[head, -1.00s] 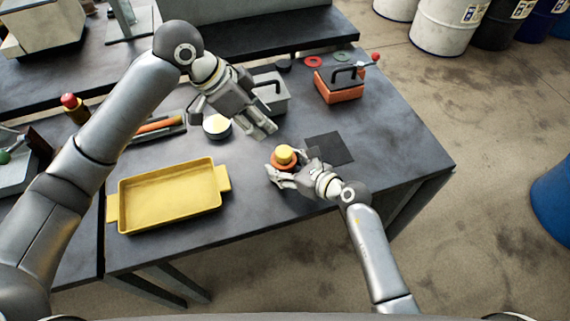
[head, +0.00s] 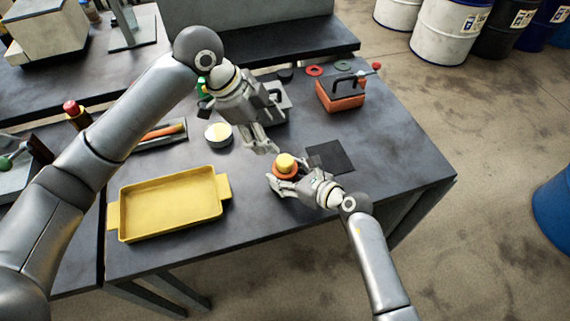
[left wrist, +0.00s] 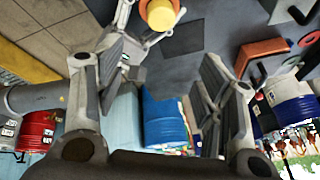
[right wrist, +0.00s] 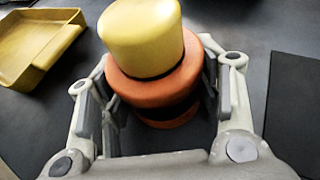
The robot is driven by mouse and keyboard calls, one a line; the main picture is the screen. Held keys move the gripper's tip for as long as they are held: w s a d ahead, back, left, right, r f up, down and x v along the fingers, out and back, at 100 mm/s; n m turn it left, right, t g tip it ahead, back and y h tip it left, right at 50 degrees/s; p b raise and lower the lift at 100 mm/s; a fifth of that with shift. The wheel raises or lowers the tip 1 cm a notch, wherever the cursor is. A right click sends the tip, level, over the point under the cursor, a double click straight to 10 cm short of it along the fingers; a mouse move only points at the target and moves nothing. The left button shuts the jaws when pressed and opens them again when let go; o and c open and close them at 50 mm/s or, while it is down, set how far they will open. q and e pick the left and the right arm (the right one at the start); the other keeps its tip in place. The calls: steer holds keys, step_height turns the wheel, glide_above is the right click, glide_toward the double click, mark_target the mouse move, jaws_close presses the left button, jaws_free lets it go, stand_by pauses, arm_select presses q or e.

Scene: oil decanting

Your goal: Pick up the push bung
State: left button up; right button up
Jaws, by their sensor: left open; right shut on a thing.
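The push bung (head: 286,161) is yellow and sits on an orange, disc-shaped part (right wrist: 160,85) with a dark body below it. In the right wrist view the bung (right wrist: 145,35) stands upright. My right gripper (head: 280,183) is shut on the orange part, with its fingers on either side of it, below the bung. My left gripper (head: 263,148) is open and empty, just above and left of the bung in the head view. In the left wrist view the bung (left wrist: 160,14) shows at the top edge, beyond the open fingers.
A yellow tray (head: 118,215) lies on the table at left. A dark square mat (head: 331,156) lies right of the bung. A round white-topped tin (head: 219,134) stands behind the tray. A red box with a black handle (head: 342,95) stands at the back right.

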arm_select(q)
steer(key=d+m, duration=0.1)
steer(key=m, duration=0.5)
steer(key=m+y, duration=0.4)
steer(key=m, duration=1.3)
glide_above(285, 160)
steer(key=a, duration=0.1)
step_height(285, 160, down, 7)
steer(key=shift+s+a+f, duration=0.1)
steer(key=shift+f, duration=0.05)
steer(key=shift+d+f, duration=0.2)
steer(key=shift+f, duration=0.75)
steer(key=shift+d+f, duration=0.15)
steer(key=shift+f, duration=0.75)
steer(key=shift+d+f, duration=0.2)
steer(key=shift+f, duration=0.75)
steer(key=shift+n, duration=0.3)
steer(key=c, duration=1)
steer(key=shift+c, duration=0.2)
